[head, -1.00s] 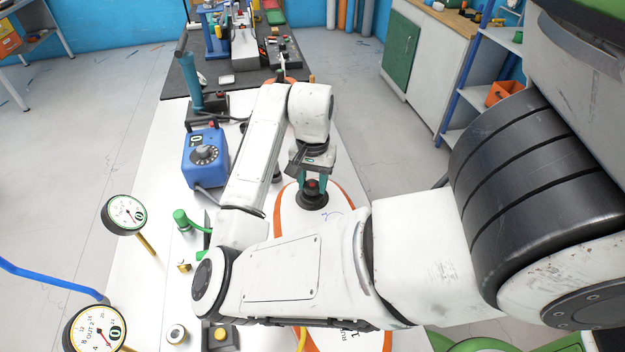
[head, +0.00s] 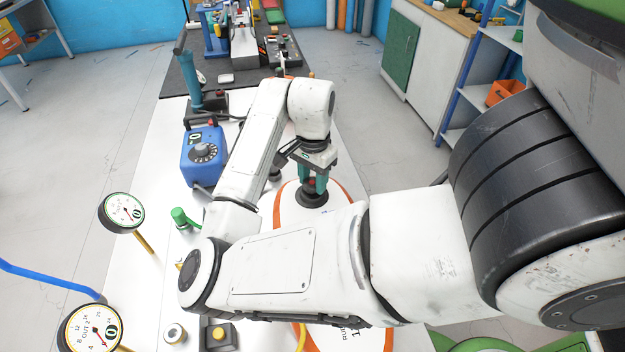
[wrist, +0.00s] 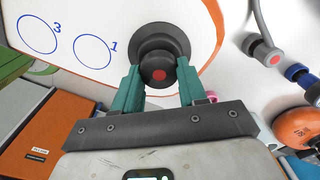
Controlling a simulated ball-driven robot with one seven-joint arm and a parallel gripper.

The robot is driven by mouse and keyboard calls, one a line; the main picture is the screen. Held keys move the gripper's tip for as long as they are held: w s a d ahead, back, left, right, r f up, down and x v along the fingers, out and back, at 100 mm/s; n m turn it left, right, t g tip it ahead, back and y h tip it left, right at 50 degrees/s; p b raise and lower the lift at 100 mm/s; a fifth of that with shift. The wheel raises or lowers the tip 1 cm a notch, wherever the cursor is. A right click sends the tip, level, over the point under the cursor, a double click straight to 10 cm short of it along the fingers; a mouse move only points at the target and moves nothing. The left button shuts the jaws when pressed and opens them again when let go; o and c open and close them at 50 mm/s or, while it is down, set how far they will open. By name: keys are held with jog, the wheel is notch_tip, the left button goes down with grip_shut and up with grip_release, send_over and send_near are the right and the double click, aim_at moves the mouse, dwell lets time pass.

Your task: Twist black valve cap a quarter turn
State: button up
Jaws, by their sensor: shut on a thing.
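The black valve cap (wrist: 158,72) has a red centre and sits in a wide round black base (wrist: 160,37) on the white, orange-edged inflatable board (wrist: 120,12). In the head view the black base (head: 312,197) is on the board below my gripper (head: 314,184). In the wrist view my gripper (wrist: 160,82) has its two teal fingers on either side of the cap, shut on it. The arm hides part of the board in the head view. Blue circles marked 3 and 1 are drawn on the board.
A blue box with a dial (head: 204,155) stands left of the arm. Two gauges (head: 124,212) stand at the left edge of the table. The wrist view shows a grey hose end (wrist: 262,50), a blue fitting (wrist: 300,74) and an orange round object (wrist: 296,128) at right.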

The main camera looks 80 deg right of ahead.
jog(key=shift+m, duration=0.3)
jog(key=m+b, duration=0.1)
jog(key=m, duration=0.2)
jog(key=shift+f, duration=0.15)
jog(key=shift+m, duration=1)
jog(key=shift+m+b, duration=0.6)
jog(key=shift+m, duration=0.1)
jog(key=m+b, duration=0.1)
jog(key=m, duration=0.2)
jog(key=shift+s+a+m, duration=0.1)
jog(key=shift+m, duration=0.2)
